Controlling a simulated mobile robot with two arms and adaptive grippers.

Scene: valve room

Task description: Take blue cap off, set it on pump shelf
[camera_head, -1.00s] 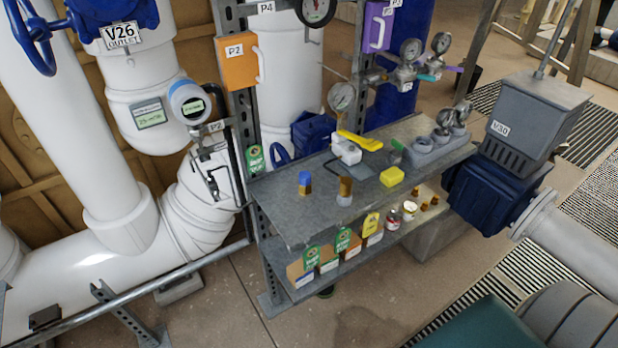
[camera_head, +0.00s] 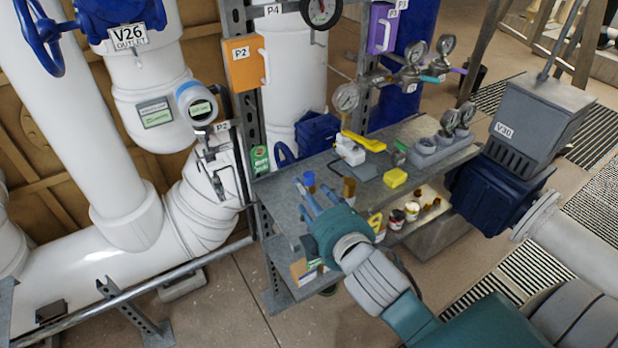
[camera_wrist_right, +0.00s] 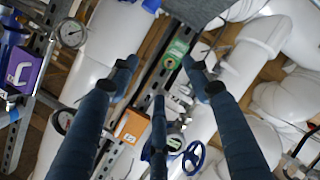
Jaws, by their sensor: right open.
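The blue cap (camera_head: 309,177) sits on a small brown bottle (camera_head: 311,189) that stands on the upper board of the grey shelf (camera_head: 285,205). My right gripper (camera_head: 315,194) is over the front of that board, its fingers spread and empty, beside and in front of the capped bottle. Whether a finger touches the bottle cannot be told. In the right wrist view my right gripper (camera_wrist_right: 160,85) shows spread fingers with nothing between them; I cannot make out the blue cap there. My left gripper is not in view.
A brown-topped bottle (camera_head: 348,188) stands just right of my fingers. The lower board (camera_head: 410,217) holds jars and cartons. The upper board's left part is clear.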

